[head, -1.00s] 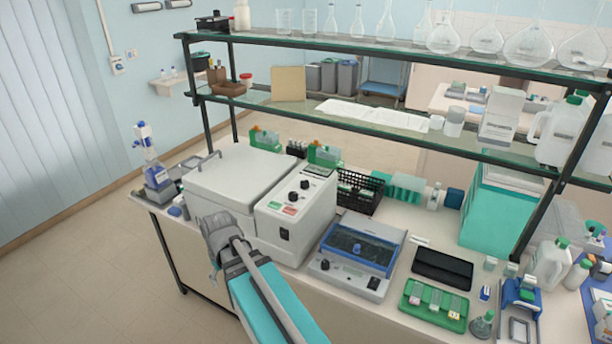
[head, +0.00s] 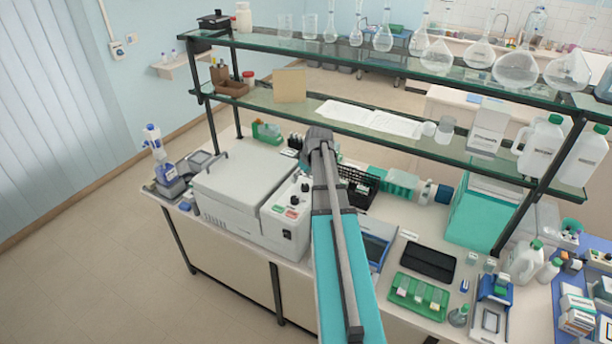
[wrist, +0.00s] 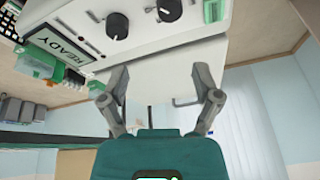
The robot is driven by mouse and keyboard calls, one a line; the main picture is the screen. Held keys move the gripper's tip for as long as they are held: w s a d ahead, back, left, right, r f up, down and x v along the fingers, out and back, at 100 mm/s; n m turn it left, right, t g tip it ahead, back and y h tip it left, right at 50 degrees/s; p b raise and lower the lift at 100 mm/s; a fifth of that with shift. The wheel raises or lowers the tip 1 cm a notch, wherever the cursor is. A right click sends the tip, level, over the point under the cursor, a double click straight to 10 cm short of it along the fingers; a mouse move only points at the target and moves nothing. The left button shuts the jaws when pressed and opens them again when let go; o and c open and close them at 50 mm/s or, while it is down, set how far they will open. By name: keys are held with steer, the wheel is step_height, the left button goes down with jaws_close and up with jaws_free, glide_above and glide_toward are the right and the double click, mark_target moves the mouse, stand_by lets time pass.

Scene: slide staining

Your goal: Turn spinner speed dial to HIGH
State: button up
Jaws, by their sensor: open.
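The spinner is a white machine with a wide closed lid (head: 245,178) and a control panel (head: 284,232) on its right. Two black dials show on the panel in the head view, an upper one (head: 305,187) and a lower one (head: 294,200). In the wrist view the dials (wrist: 118,26) and (wrist: 169,10) lie beyond my fingers, beside a display reading READY (wrist: 58,45). I cannot read the dial labels or settings. My gripper (wrist: 160,85) is open and empty, apart from both dials. In the head view my gripper (head: 318,138) is above and behind the panel, its fingers hard to make out.
A glass shelf (head: 400,135) with a black frame runs behind and above the bench, close to my gripper. A black basket (head: 362,190) stands right of the spinner. A blue-lidded device (head: 377,245), partly hidden by my arm, and a green slide tray (head: 420,295) lie farther right.

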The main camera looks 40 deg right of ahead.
mark_target(305, 185)
steer(key=d+r+p, duration=0.1)
steer(key=d+r, duration=0.2)
steer(key=d, duration=0.3)
steer(key=shift+s+d+t+p, duration=0.15)
steer(key=shift+s+t+p, duration=0.15)
steer(key=shift+s, duration=0.05)
steer(key=shift+w+f, duration=0.1)
steer(key=shift+f, duration=0.15)
steer(key=b+x, duration=1.2)
steer(key=x, duration=0.1)
steer(key=shift+f+b, duration=0.15)
steer(key=shift+b, duration=0.2)
stand_by(0.3)
